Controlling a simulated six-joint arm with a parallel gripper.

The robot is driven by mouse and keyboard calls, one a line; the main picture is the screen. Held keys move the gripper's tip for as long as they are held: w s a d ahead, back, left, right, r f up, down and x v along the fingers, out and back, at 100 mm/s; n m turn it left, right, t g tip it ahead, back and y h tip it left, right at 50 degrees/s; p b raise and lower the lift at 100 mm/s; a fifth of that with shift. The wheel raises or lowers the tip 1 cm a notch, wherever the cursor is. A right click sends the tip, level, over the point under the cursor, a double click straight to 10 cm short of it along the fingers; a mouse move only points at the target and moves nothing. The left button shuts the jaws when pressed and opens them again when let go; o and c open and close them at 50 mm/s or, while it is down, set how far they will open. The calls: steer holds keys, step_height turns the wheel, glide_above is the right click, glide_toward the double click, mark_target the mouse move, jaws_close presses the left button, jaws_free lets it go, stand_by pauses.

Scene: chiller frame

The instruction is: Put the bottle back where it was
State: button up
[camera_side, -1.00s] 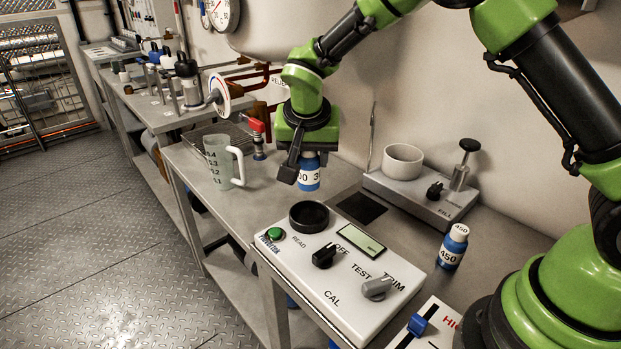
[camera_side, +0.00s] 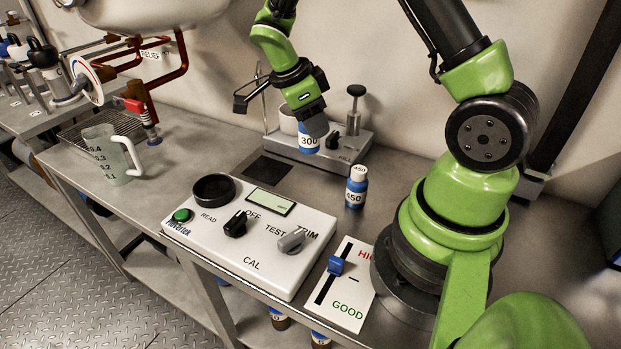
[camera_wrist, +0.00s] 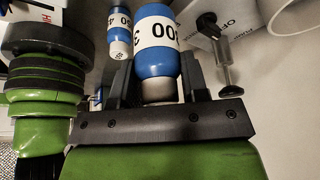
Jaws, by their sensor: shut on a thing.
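My gripper (camera_side: 314,122) is shut on the blue-and-white bottle marked 300 (camera_side: 308,143). The bottle hangs below the jaws, roughly upright, in front of the fill stand; I cannot tell its exact height over the bench. In the wrist view the 300 bottle (camera_wrist: 157,42) sits between the fingers, its label upside down. A second blue-and-white bottle, marked 450 (camera_side: 356,187), stands on the bench to the right of the held one. It also shows in the wrist view (camera_wrist: 119,32), beside the held bottle.
The fill stand (camera_side: 345,147) with a white cup (camera_side: 288,121) and black-knobbed post is behind the bottle. A dark square (camera_side: 268,168) lies on the bench to the left. The white tester (camera_side: 225,255) with a black ring (camera_side: 214,188) is in front. A jug (camera_side: 112,160) stands far left.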

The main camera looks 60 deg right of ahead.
step_height(320, 180, down, 9)
steer(key=shift+s+f, duration=0.1)
stand_by(0.3)
steer(key=shift+f, duration=0.15)
steer(key=o, duration=1)
